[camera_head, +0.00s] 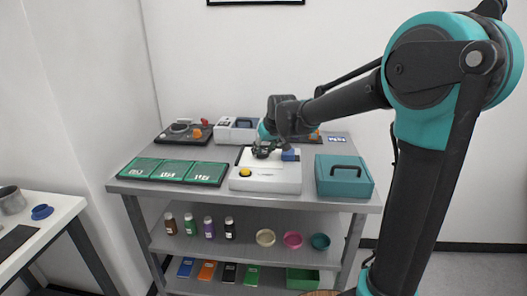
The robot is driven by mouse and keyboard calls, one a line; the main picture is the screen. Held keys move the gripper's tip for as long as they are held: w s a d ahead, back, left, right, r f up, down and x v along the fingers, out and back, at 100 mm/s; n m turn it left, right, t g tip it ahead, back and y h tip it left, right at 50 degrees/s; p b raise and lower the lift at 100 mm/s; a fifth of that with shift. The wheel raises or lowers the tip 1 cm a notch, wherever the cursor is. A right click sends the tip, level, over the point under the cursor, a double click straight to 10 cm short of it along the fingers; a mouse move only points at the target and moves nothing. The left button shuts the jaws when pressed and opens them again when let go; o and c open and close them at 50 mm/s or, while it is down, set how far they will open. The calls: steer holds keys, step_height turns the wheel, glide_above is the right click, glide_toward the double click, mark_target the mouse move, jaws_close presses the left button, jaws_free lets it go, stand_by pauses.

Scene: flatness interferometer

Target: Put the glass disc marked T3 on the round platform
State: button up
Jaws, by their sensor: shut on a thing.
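My gripper (264,151) is over the back left of a white instrument (265,184) with a yellow knob, in the middle of the table. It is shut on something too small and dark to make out. No round platform can be told apart; the gripper and wrist cover part of the instrument's top. Each section bears white marks, too small to read. I cannot make out the T3 glass disc.
A teal case (343,177) stands right of the instrument. Lower shelves hold bottles (208,227), round dishes (292,240) and a green bin (302,279). A white side table (62,206) stands at left.

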steer(key=shift+f, duration=0.25)
steer(key=o, duration=1.2)
steer(key=shift+c, duration=0.2)
